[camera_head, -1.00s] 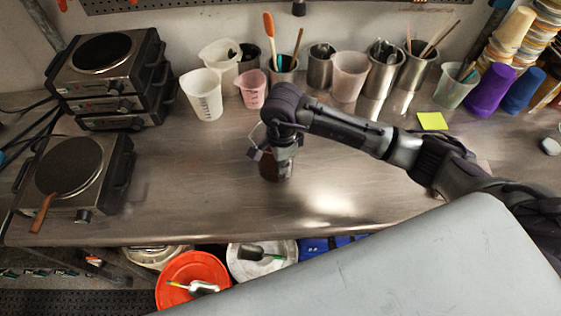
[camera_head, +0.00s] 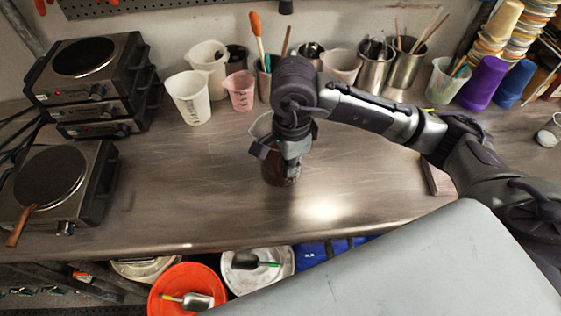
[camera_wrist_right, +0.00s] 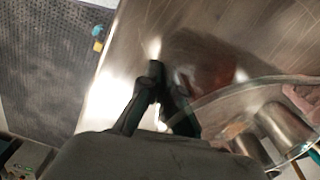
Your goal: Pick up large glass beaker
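The large glass beaker (camera_head: 281,175) is clear, with dark reddish-brown contents low inside. It is over the middle of the steel table and partly hidden behind my right gripper. In the right wrist view its curved glass rim (camera_wrist_right: 262,82) runs to the right of the fingers. My right gripper (camera_head: 279,158) is at the beaker's upper part. In the right wrist view its dark fingers (camera_wrist_right: 163,90) come close together at the glass wall and look shut on it. Whether the beaker's base touches the table is hard to tell. My left gripper is not in view.
Hot plates (camera_head: 62,180) stand at the left. White and pink measuring cups (camera_head: 190,100) and steel tool pots (camera_head: 375,72) line the back. Purple and blue cups (camera_head: 484,85) stand back right. Buckets, one orange (camera_head: 163,285), sit below the front edge. The table around the beaker is clear.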

